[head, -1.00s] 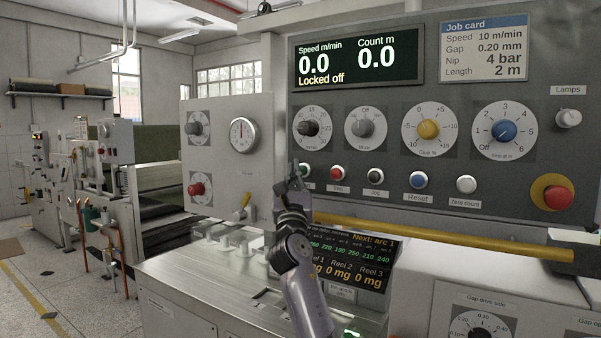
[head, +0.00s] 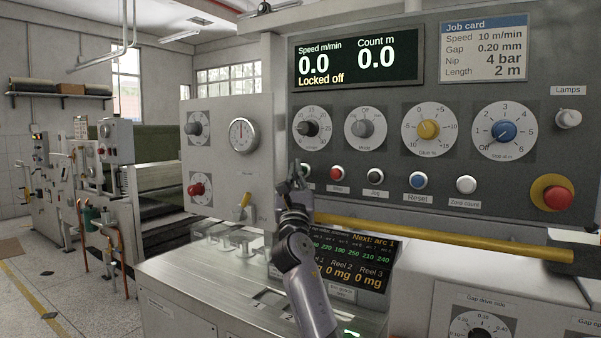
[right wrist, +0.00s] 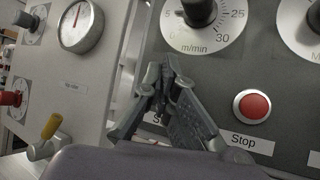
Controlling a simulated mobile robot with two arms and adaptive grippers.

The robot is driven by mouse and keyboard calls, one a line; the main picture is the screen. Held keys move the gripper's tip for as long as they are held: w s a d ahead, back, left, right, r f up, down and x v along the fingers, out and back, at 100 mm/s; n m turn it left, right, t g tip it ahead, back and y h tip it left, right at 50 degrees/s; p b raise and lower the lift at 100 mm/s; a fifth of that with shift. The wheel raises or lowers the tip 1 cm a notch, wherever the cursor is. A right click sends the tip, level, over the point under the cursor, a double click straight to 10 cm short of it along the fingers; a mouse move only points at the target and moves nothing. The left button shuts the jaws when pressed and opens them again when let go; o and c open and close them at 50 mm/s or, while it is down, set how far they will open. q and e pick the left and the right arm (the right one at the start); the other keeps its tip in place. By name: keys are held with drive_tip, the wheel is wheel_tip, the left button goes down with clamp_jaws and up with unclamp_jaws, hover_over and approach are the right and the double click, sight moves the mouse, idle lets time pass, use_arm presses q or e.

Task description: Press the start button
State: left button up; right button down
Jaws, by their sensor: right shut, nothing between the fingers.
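The start button (head: 308,173) is at the left end of the button row on the grey panel. Only its right edge shows beside my fingers in the head view. In the right wrist view my fingers hide it, and only the first letter of its label (right wrist: 157,118) shows. My right gripper (head: 297,167) is shut and empty, its tips in front of the button. It also shows in the right wrist view (right wrist: 165,75). I cannot tell whether the tips touch the button. The display (head: 357,57) reads speed 0.0, count 0.0 and "Locked off". My left gripper is not in view.
The red Stop button (right wrist: 253,106) is close to the right of my fingers. Jog (head: 375,173), Reset (head: 418,180) and a red emergency button (head: 557,197) lie farther right. Dials sit above. A yellow bar (head: 440,235) runs below the buttons.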

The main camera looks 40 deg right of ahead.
drive_tip(key=shift+w+d, duration=0.2)
drive_tip(key=shift+d, duration=0.25)
idle(1.0)
drive_tip(key=shift+a, duration=0.15)
drive_tip(key=shift+s+a+p, duration=0.35)
drive_tip(key=shift+a+p, duration=0.05)
drive_tip(key=shift+a, duration=0.25)
drive_tip(key=a, duration=0.1)
drive_tip(key=s+a+p, duration=0.1)
drive_tip(key=a, duration=0.1)
drive_tip(key=s+a+p, duration=0.1)
drive_tip(key=shift+a, duration=0.35)
drive_tip(key=shift+w+f, duration=0.1)
idle(0.6)
